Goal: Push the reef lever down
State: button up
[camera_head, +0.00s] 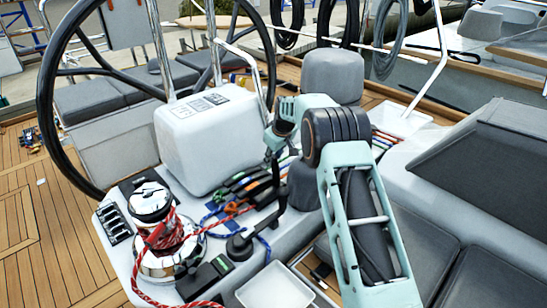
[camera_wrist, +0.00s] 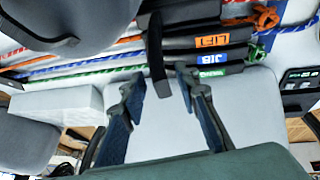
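A bank of dark rope clutches (camera_head: 246,183) with coloured tags sits on the white console. In the wrist view, the clutches (camera_wrist: 205,24) carry orange, blue and green labels; the blue one reads JIB, and the green one is too blurred to read. One black lever (camera_wrist: 157,58) stands raised beside the green-labelled clutch, probably the reef lever. My gripper (camera_wrist: 157,80) is open and empty, one finger on each side of this lever in the picture. I cannot tell whether they touch. In the head view my gripper (camera_head: 273,153) points down over the clutches, partly hidden.
A chrome winch (camera_head: 165,258) with red rope stands at the front left, near a black steering wheel (camera_head: 45,110). A white box (camera_head: 205,140) stands behind the clutches. Grey covers (camera_head: 333,75) and a white tray (camera_head: 275,288) flank my arm.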

grip_shut()
dwell(0.3)
